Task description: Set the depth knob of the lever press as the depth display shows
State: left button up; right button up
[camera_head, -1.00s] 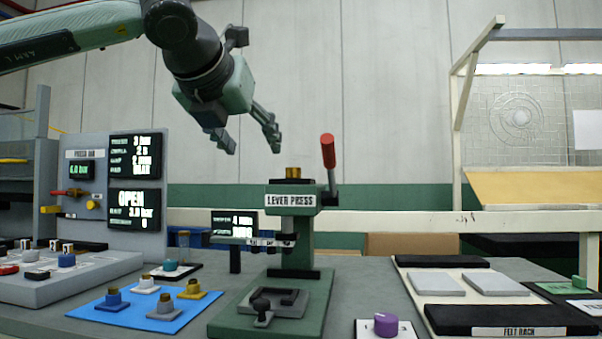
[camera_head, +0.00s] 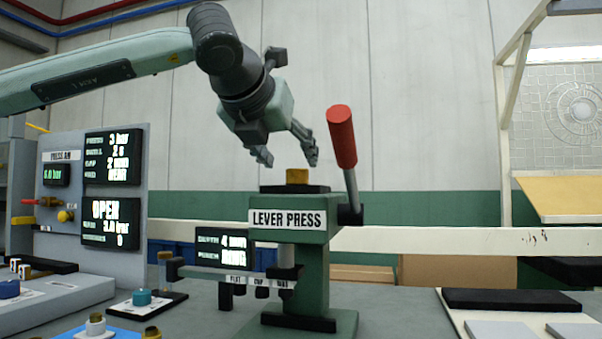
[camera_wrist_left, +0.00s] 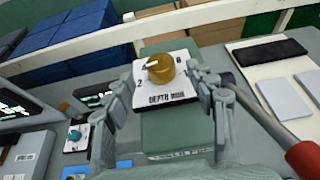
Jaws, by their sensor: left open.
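The green lever press (camera_head: 315,255) stands upright on the bench, its red-handled lever (camera_head: 342,137) raised at the right. The brass-coloured depth knob (camera_head: 297,176) sits on top. In the left wrist view the knob (camera_wrist_left: 161,69) sits on a white plate (camera_wrist_left: 167,92) marked DEPTH; its white pointer points left, and a 2 shows at lower left. The depth display (camera_head: 222,247) reads 4 mm on its top line; its lower line is hard to read. My left gripper (camera_head: 289,161) is open and empty just above the knob, fingers on either side in the wrist view.
A grey press-air panel (camera_head: 72,195) with screens stands at the left. Small coloured knobs, including a teal one (camera_head: 141,297), sit on the bench at lower left. A pale tray with a black pad (camera_head: 510,299) lies at the right. The red lever is close to the gripper's right.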

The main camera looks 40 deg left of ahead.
aim_at(297, 172)
pick_arm(q)
jog(key=x, duration=0.5)
jog(key=shift+p, duration=0.3)
jog(key=shift+w+a+f, duration=0.15)
jog(key=shift+w+f, duration=0.05)
jog(key=shift+w, duration=0.1)
jog(key=shift+w+a, duration=0.1)
jog(key=shift+w, duration=0.1)
jog(key=c, duration=1.2)
jog(key=shift+f, duration=0.1)
pick_arm(e)
jog(key=shift+x, duration=1.1)
